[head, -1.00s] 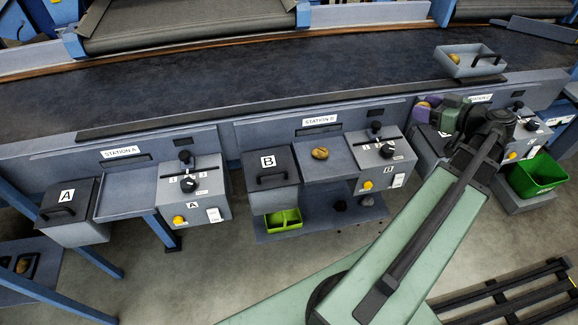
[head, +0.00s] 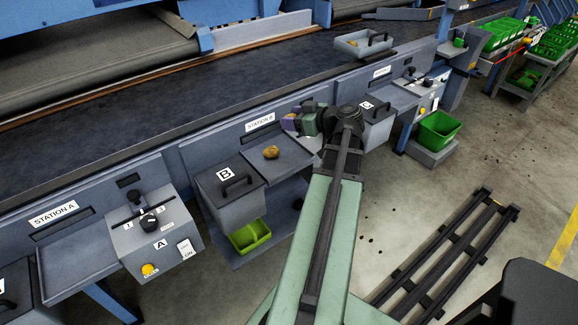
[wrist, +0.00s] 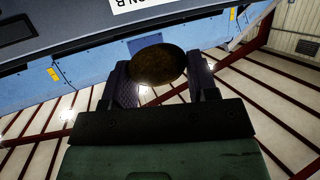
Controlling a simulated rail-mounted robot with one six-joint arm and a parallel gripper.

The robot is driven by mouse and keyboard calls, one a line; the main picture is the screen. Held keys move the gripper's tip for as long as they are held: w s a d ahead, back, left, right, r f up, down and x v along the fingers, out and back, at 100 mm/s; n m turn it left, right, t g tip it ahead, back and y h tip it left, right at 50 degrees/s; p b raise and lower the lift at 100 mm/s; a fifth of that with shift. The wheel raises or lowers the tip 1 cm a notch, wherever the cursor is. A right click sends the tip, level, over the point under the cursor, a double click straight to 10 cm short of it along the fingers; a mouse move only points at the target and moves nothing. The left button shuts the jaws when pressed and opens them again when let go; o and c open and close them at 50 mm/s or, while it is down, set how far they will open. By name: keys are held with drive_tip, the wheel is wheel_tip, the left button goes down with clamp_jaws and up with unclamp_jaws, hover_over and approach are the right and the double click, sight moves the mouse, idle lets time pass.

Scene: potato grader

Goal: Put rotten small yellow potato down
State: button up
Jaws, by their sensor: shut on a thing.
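My gripper (head: 291,123) is near the front of Station B, just right of its label, seen from behind my arm. In the wrist view my gripper (wrist: 160,82) is shut on a dark brown, oval potato (wrist: 158,63), with a finger on each side. The potato is held in the air, below the Station B label. In the head view it is mostly hidden by the gripper. Another yellow-brown potato (head: 271,152) lies on the Station B tray (head: 290,163), left of and below my gripper.
A lidded grey bin B (head: 228,196) stands left of the tray, with a green crate (head: 250,236) below. Station A's control box (head: 152,238) is further left; bin C (head: 376,124) is right of my arm.

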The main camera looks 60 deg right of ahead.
sight(292, 158)
wheel_tip(292, 158, down, 13)
drive_tip(key=b, duration=1)
drive_tip(key=shift+a, duration=0.1)
drive_tip(key=shift+r, duration=0.4)
drive_tip(key=shift+f, duration=0.25)
drive_tip(key=o, duration=0.9)
drive_tip(key=shift+r+p, duration=0.3)
drive_tip(key=p+v, duration=0.3)
drive_tip(key=v, duration=0.8)
drive_tip(key=shift+s+r, duration=0.15)
drive_tip(key=shift+s, duration=0.3)
drive_tip(key=shift+c, duration=0.3)
